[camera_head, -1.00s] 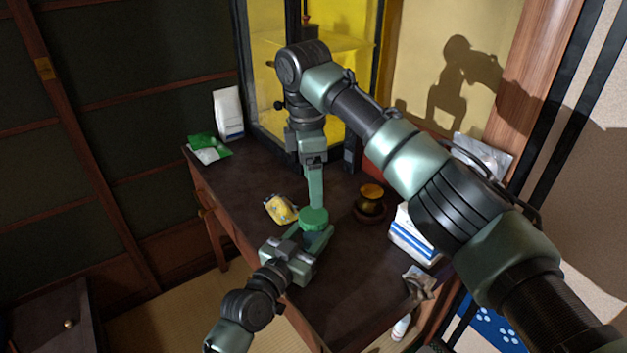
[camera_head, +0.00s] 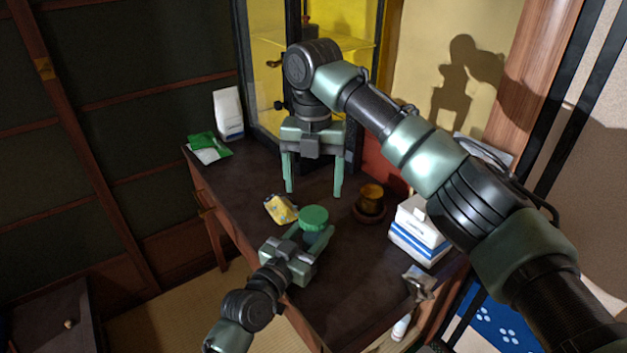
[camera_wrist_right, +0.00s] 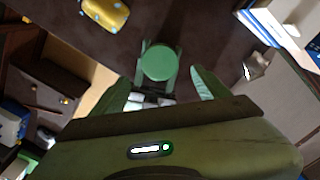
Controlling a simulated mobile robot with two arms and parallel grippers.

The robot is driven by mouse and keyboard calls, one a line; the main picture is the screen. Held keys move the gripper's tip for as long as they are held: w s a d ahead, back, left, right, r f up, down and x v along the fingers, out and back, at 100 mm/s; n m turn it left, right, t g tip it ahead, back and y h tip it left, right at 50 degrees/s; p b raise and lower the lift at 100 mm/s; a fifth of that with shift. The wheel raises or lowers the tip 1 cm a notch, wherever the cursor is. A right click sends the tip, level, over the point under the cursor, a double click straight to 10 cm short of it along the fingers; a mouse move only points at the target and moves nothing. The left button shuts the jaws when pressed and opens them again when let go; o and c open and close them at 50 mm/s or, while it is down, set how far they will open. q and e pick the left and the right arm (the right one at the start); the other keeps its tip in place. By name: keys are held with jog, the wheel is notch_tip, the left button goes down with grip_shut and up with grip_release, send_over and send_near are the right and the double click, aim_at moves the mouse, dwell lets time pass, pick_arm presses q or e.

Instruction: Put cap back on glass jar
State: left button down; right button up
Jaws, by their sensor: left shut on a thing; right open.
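The green round cap (camera_head: 313,217) sits level at my left gripper's fingertips, over the table. It shows from above in the right wrist view (camera_wrist_right: 159,63). The glass jar is hidden under the cap and between the fingers, so I cannot tell how well the cap is seated. My left gripper (camera_head: 316,236) is shut around the jar's place, just below the cap. My right gripper (camera_head: 313,191) is open and empty above and behind the cap, fingers pointing down on either side, clear of it.
A yellow patterned item (camera_head: 280,209) lies left of the cap. A brown pot (camera_head: 371,199) on a round base and a white-and-blue box (camera_head: 419,232) stand to the right. A green packet (camera_head: 208,147) and a white bag (camera_head: 228,114) are at the back left. The table's front is clear.

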aim_at(314, 214)
jog(key=shift+f, duration=0.1)
jog(key=shift+f, duration=3.95)
